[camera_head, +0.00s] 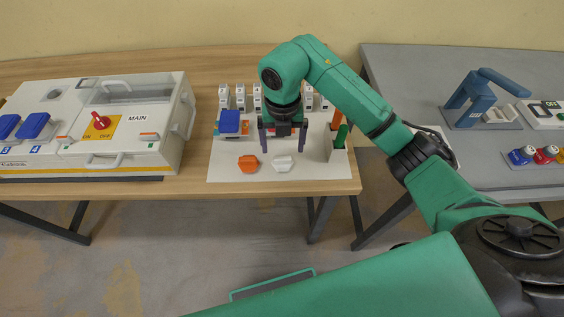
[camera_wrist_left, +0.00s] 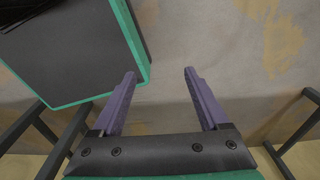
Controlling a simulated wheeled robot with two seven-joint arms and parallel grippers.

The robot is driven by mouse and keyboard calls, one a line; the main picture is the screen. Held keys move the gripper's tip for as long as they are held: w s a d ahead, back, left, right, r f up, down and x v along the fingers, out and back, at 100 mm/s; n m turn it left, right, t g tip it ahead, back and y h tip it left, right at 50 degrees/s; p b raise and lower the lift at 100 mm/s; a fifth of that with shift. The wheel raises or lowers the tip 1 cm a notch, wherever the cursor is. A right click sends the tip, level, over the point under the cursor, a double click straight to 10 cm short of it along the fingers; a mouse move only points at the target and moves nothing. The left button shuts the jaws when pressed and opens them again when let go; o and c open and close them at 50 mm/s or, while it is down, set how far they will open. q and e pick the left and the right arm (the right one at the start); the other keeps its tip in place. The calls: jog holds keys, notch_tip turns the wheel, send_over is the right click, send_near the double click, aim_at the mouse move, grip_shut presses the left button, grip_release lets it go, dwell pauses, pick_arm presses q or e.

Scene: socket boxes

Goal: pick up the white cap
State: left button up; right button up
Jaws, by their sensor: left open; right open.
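The white cap (camera_head: 283,163) lies on the white mat (camera_head: 228,170) near the front edge of the wooden table, just right of an orange cap (camera_head: 248,163). My right gripper (camera_head: 283,146) is open and points down over the mat. Its fingers are above and a little behind the white cap, with nothing between them. My left gripper (camera_wrist_left: 160,85) shows only in the left wrist view, open and empty, over bare floor. The white cap is fully visible in the head view.
A blue-topped socket box (camera_head: 229,123) stands left of my right gripper. Several white units line the mat's back. A holder with green and orange tools (camera_head: 338,143) stands at right. A large white panel box (camera_head: 95,125) fills the table's left. A grey table (camera_head: 450,150) stands right.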

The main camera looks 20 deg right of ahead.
aim_at(282, 157)
notch_tip(282, 157, down, 6)
jog(key=shift+w+r+p, duration=0.1)
jog(key=shift+r+p, duration=0.15)
jog(key=shift+p, duration=0.8)
jog(key=shift+f, duration=0.35)
pick_arm(q)
jog(key=w+r, duration=0.2)
jog(key=shift+w+r, duration=0.2)
jog(key=shift+r, duration=0.15)
pick_arm(e)
jog(key=shift+f, duration=0.15)
jog(key=c, duration=1.3)
pick_arm(q)
jog(key=shift+s, duration=0.25)
pick_arm(e)
jog(key=shift+o, duration=0.2)
pick_arm(q)
jog(key=shift+f, duration=0.1)
